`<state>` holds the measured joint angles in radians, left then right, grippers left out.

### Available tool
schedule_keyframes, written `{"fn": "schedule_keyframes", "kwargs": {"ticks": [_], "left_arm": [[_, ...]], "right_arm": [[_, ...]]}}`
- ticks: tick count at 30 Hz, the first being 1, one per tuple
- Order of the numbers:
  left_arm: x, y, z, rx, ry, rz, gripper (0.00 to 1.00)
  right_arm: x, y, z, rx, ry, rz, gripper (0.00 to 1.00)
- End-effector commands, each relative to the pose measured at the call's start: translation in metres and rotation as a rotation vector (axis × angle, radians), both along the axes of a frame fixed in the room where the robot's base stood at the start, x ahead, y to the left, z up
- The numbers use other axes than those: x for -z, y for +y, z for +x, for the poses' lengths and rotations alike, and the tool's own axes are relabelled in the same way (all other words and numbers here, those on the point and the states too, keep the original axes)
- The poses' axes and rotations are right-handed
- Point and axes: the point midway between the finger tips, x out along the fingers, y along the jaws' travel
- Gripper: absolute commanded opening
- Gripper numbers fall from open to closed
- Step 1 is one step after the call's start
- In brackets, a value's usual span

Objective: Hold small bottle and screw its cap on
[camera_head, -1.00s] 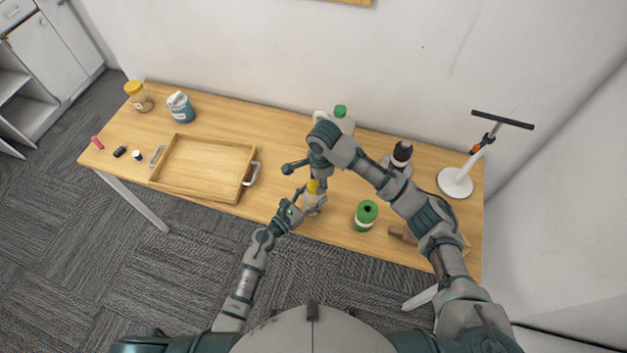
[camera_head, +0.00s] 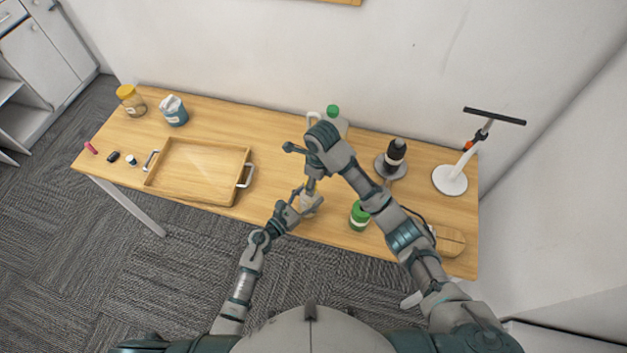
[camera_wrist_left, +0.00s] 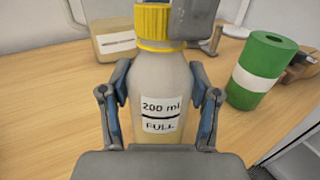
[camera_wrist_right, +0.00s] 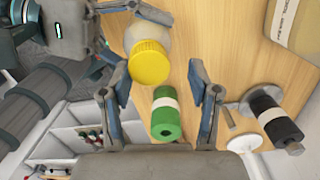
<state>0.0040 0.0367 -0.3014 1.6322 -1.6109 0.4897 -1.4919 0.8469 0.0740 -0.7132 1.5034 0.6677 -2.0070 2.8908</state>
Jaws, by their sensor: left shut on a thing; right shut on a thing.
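The small bottle (camera_wrist_left: 160,85) stands upright in the left wrist view, pale, with a "200 ml FULL" label. My left gripper (camera_wrist_left: 160,110) is shut around its body, one finger on each side. The yellow cap (camera_wrist_left: 155,22) sits at the bottle's neck; how far it is threaded cannot be told. In the right wrist view the cap (camera_wrist_right: 149,63) lies between the fingers of my right gripper (camera_wrist_right: 160,75), nearer the left finger. A grey finger of that gripper covers the cap's right side in the left wrist view. In the head view the bottle (camera_head: 310,204) is partly hidden.
A green cylinder (camera_head: 359,214) stands close right of the bottle. A wooden tray (camera_head: 190,197) lies to the left. Table between tray and bottle is clear.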

Motion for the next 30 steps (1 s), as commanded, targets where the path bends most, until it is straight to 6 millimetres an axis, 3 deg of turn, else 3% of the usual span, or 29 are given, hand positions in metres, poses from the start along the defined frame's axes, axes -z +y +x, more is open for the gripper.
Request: {"fn": "schedule_keyframes", "kwargs": {"ticks": [1, 4, 14, 22, 30], "left_arm": [[0.003, 0.003, -0.001, -0.003, 0.004, 0.004, 0.0], [0.003, 0.006, 0.0, -0.005, 0.004, 0.003, 0.0], [0.003, 0.004, 0.001, -0.006, 0.003, 0.004, 0.0], [0.003, 0.001, 0.001, -0.005, 0.003, 0.006, 0.0], [0.003, 0.003, 0.001, -0.005, 0.003, 0.004, 0.0]], "right_arm": [[-0.001, -0.004, 0.004, 0.011, -0.008, -0.008, 0.63], [-0.002, -0.002, 0.003, 0.01, -0.008, -0.01, 0.86], [-0.003, -0.003, 0.002, 0.002, -0.004, -0.005, 0.86], [-0.036, -0.007, 0.001, 0.0, -0.007, -0.005, 0.86], [-0.045, -0.005, -0.001, -0.001, 0.0, -0.006, 0.86]]}}
